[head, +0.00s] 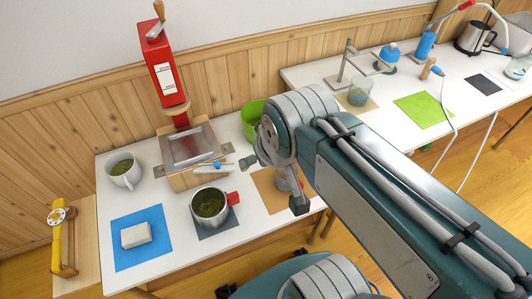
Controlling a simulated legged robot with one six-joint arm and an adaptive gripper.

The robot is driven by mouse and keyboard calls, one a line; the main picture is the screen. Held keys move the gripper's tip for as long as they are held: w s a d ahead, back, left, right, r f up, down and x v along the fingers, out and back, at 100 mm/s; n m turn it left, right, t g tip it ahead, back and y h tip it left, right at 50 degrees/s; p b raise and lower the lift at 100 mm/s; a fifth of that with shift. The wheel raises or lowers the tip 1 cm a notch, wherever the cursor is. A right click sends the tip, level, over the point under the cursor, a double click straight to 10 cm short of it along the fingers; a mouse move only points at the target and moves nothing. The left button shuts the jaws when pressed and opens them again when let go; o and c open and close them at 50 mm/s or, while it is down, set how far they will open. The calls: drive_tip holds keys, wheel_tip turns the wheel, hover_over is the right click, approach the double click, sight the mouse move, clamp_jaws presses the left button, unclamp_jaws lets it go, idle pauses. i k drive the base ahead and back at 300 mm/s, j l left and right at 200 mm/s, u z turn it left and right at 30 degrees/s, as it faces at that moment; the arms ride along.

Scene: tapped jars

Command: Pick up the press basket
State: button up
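A round steel vessel with a red handle (209,205), filled with something green, stands upright on a small dark mat; it looks most like the press basket, though no label shows this. The handle points right. The tall red press (162,65) stands behind it over a pale wooden base with a square metal tray (190,146). My gripper (275,183) hangs to the right of the steel vessel, above a brown mat (268,197). Its two fingers look spread apart, with nothing held between them.
A white mug (123,172) with green contents stands at left. A white block (136,235) lies on a blue mat (125,258). A green tub (252,113) stands behind my wrist. A light-blue-handled tool (216,166) is at the press's front. A yellow tool (58,243) is far left.

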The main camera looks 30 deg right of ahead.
sight(209, 205)
drive_tip(key=z, duration=0.4)
drive_tip(key=j+z, duration=0.1)
drive_tip(key=z, duration=0.3)
drive_tip(key=k+z, duration=0.1)
drive_tip(key=z, duration=0.65)
drive_tip(key=k+j+z, duration=0.1)
drive_tip(key=k+j, duration=0.15)
drive_tip(key=k, duration=0.2)
drive_tip(key=k+j, duration=0.2)
drive_tip(key=k, duration=0.25)
drive_tip(key=j+z, duration=0.05)
